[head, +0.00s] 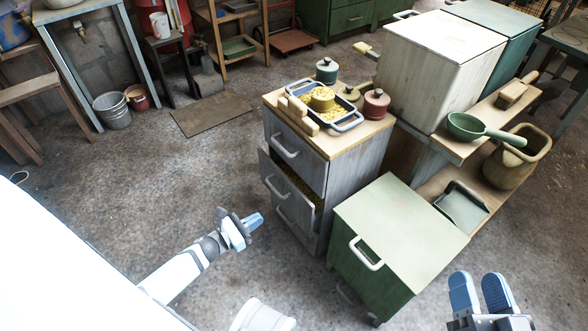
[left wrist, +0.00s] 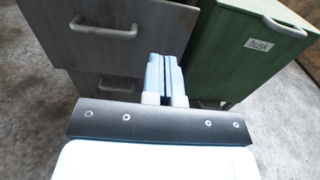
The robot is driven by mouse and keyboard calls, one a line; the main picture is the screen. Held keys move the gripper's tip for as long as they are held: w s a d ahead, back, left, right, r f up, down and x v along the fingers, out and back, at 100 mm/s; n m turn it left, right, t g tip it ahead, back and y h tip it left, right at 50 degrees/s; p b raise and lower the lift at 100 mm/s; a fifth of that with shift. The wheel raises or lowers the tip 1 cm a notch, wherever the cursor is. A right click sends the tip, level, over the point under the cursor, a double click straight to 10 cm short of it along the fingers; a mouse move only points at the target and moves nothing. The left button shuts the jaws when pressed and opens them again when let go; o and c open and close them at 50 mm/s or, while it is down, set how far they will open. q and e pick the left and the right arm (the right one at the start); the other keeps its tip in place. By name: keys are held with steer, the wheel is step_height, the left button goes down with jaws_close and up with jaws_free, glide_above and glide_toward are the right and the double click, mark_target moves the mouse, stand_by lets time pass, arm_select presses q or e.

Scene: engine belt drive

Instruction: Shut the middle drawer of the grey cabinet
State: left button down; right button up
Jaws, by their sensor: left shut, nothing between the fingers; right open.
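The grey cabinet (head: 345,180) stands in the middle of the head view, with drawers stacked one above another. Its middle drawer (head: 287,199) is pulled partly out, and yellowish stuff shows inside. The drawer's pale handle (head: 275,188) is on its front. The top drawer (head: 292,150) looks shut. My left gripper (head: 257,221) is shut and empty, in front of and left of the cabinet, apart from the drawer. In the left wrist view its closed blue fingers (left wrist: 165,74) point towards the cabinet's handled fronts. My right gripper (head: 483,291) is open and empty at the lower right.
A green cabinet (head: 400,235) stands right of the grey one; a label reading "husk" (left wrist: 260,44) shows on it in the wrist view. A blue tray (head: 345,126), a green jar (head: 326,71) and a red jar (head: 376,104) stand on the grey cabinet.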

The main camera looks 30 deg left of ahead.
mark_target(298, 195)
arm_select(q)
steer(key=b+x, duration=0.3)
steer(key=x, duration=0.9)
steer(key=shift+w, duration=0.1)
steer(key=shift+w+d+b, duration=0.3)
steer(key=shift+w, duration=0.3)
arm_select(e)
steer(key=shift+a+f+n+g, duration=0.15)
steer(key=shift+f+g, duration=0.35)
steer(key=shift+f, duration=0.7)
steer(key=shift+a+f+n+g, duration=0.1)
steer(key=shift+f+n+g, duration=0.3)
steer(key=shift+f, duration=0.8)
arm_select(q)
steer(key=shift+w, duration=0.1)
